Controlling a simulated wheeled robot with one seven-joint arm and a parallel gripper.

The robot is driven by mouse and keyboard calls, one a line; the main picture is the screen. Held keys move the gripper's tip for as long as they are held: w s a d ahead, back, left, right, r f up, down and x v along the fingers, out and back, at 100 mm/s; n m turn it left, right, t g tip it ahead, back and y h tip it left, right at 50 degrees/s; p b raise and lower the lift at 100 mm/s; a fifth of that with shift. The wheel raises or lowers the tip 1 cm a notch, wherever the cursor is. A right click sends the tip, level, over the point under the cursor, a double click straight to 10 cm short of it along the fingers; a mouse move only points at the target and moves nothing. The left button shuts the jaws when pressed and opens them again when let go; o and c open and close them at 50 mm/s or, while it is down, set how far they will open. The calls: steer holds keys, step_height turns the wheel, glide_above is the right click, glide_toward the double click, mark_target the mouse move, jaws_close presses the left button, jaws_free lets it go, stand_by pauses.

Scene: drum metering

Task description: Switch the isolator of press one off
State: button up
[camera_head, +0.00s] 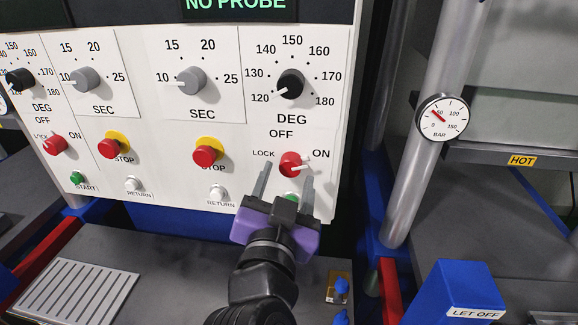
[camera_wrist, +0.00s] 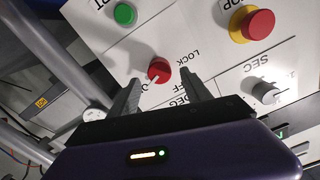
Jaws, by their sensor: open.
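A red rotary isolator knob (camera_head: 290,161) sits low on the right part of the white panel, with LOCK at its left, OFF above and ON at its right. Its white pointer points right, towards ON. It also shows in the wrist view (camera_wrist: 159,69). My gripper (camera_head: 287,171) is open, its two fingers pointing at this knob. In the wrist view the fingertips (camera_wrist: 160,77) lie on either side of the knob; contact cannot be told. A second red isolator knob (camera_head: 55,144) is at the panel's far left. No press number is readable.
Red stop buttons on yellow collars (camera_head: 207,151) (camera_head: 113,145) and a white RETURN button (camera_head: 217,193) are left of my gripper. A green button (camera_wrist: 124,14) is close to the knob. A black DEG dial (camera_head: 290,84) is above. A grey pipe (camera_head: 420,150) stands at right.

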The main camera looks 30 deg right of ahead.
mark_target(291, 165)
steer(key=shift+p+x, duration=0.3)
steer(key=shift+x, duration=1.1)
jaws_close()
